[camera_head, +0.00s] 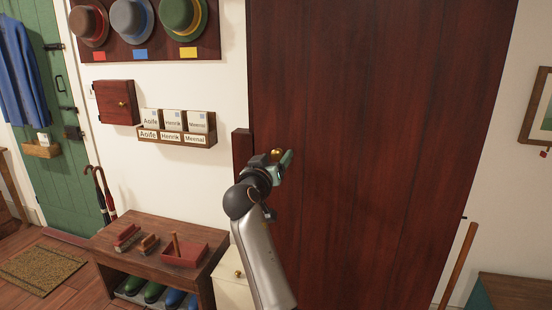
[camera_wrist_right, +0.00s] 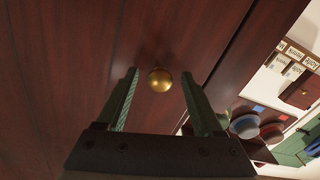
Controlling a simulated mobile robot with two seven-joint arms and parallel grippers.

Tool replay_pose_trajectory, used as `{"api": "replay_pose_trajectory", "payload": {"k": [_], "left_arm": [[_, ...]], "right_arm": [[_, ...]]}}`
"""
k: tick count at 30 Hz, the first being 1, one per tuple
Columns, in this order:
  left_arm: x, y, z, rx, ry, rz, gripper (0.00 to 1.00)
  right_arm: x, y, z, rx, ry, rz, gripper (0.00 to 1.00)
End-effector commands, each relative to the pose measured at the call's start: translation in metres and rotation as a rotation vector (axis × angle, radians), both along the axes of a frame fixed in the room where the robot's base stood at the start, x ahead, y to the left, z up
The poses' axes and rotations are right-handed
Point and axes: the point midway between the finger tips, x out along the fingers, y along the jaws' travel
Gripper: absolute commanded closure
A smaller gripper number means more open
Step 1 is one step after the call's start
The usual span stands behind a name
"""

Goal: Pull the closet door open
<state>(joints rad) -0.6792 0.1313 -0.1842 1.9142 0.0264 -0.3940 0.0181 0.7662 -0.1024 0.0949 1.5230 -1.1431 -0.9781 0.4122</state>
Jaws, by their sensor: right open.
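The closet door (camera_head: 370,130) is a tall dark reddish-brown wooden panel. It looks shut in the head view and also fills much of the right wrist view (camera_wrist_right: 60,60). A round brass knob (camera_head: 277,153) sits near the door's left edge. My right gripper (camera_head: 284,160) is at the knob. In the right wrist view the knob (camera_wrist_right: 160,80) lies between the two green fingertips (camera_wrist_right: 160,82), with a gap on each side. The right gripper is open. My left gripper does not show in either view.
A wooden bench (camera_head: 130,233) with brushes and a red tray (camera_head: 182,254) stands left of my right arm. A pale cabinet (camera_head: 232,285) stands beside it. A card rack (camera_head: 178,137) and a small red cabinet (camera_head: 117,102) hang on the wall. A pole (camera_head: 458,265) leans at right.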

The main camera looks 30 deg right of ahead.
Motion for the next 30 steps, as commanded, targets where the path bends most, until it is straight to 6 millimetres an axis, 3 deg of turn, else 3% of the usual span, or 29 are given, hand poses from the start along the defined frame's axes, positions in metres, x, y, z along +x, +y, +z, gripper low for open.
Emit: {"api": "replay_pose_trajectory", "payload": {"k": [4,22,30], "left_arm": [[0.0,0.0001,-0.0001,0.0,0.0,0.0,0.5],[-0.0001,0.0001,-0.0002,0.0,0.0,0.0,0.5],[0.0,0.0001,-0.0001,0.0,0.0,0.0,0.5]], "right_arm": [[0.0,0.0002,0.0001,0.0,0.0,0.0,0.32],[0.0001,-0.0001,0.0,-0.001,0.001,0.0,1.0],[0.0001,-0.0001,0.0,-0.001,0.0,0.0,1.0]]}}
